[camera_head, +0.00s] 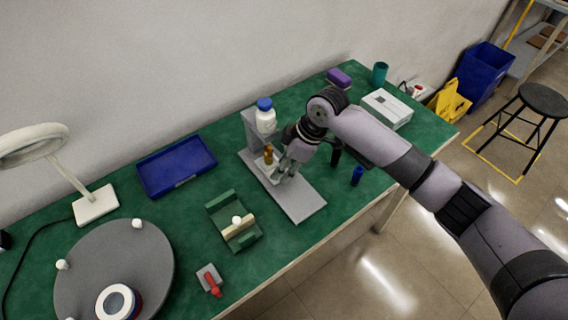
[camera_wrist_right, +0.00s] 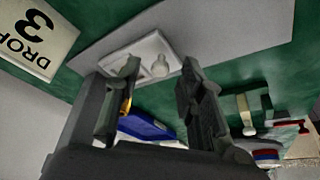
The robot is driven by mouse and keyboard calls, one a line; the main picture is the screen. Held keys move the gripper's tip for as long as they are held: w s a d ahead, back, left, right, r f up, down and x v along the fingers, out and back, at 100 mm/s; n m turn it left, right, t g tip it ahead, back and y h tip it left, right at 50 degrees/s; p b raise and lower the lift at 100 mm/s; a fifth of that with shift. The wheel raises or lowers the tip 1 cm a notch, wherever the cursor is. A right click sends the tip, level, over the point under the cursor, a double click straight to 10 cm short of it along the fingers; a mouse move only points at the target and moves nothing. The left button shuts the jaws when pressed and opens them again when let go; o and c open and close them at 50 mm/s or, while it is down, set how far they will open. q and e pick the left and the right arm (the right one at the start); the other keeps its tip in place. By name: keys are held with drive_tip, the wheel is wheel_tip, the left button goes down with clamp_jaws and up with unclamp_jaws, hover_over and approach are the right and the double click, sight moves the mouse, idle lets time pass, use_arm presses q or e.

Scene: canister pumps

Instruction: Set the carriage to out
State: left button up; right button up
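A grey base plate (camera_head: 300,203) with an upright back block lies on the green table, and a white carriage (camera_head: 264,172) sits on it near the block. In the right wrist view the carriage (camera_wrist_right: 143,48) is a pale rounded plate with a small pale knob (camera_wrist_right: 160,66). My right gripper (camera_head: 282,175) is low over the carriage, partly hiding it in the head view. Its fingers (camera_wrist_right: 158,88) are apart, with the knob showing beyond the gap; contact cannot be told. My left gripper is not in view.
A white bottle with a blue cap (camera_head: 265,116) and an amber bottle (camera_head: 268,154) stand close to my right gripper. A blue tray (camera_head: 176,166), a green fixture (camera_head: 222,205) and a grey turntable (camera_head: 150,250) are to the left. A blue cylinder (camera_head: 357,176) stands at right.

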clamp_jaws()
idle(0.3)
idle(0.5)
